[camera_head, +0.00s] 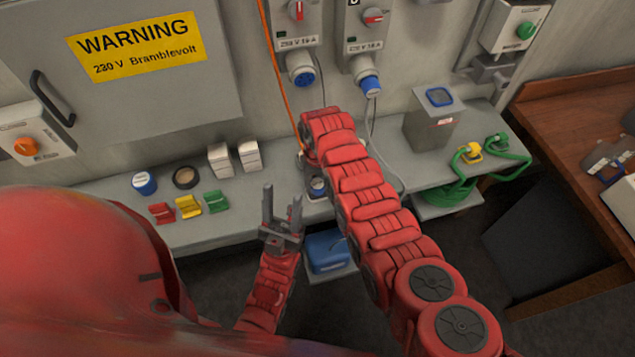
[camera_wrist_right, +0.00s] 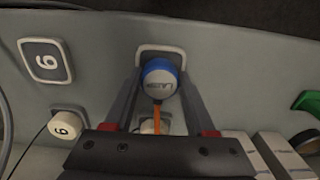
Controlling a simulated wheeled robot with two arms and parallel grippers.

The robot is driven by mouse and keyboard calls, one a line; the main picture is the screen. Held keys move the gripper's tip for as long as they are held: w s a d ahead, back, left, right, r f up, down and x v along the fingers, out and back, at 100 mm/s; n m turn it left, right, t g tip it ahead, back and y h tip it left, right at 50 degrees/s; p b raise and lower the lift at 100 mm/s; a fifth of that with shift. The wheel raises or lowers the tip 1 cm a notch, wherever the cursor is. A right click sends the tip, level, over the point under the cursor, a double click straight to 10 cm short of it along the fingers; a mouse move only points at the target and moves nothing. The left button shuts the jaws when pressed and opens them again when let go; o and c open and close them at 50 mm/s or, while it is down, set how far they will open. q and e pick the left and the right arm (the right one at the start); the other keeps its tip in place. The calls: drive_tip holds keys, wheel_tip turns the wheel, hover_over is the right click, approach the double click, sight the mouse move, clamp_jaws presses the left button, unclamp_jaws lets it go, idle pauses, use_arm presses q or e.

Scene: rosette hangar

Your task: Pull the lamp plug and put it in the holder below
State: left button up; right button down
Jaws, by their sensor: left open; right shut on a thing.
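The lamp plug (camera_wrist_right: 160,80) has a blue body and a pale lettered end with an orange cable. My right gripper (camera_wrist_right: 160,100) is shut on it, one finger on each side. A pale square-rimmed holder (camera_wrist_right: 175,52) is directly behind the plug. I cannot tell whether the plug is seated in it. In the head view, the plug (camera_head: 318,185) shows partly beside my right arm, low at the bench front; the right fingers are hidden. The left wall socket (camera_head: 301,71) has a blue rim and appears empty. My left gripper (camera_head: 281,205) is open and empty, fingers upward.
A second wall socket holds a blue plug (camera_head: 370,86) with a grey cable. In the wrist view, a plate marked 9 or 6 (camera_wrist_right: 46,61) and a corded white cap (camera_wrist_right: 65,126) are nearby. A blue box (camera_head: 328,252) sits below. Coloured blocks (camera_head: 188,207) lie left on the bench (camera_head: 225,228).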

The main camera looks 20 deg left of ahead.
drive_tip(key=shift+f, duration=0.15)
drive_tip(key=shift+c, duration=0.7)
unclamp_jaws()
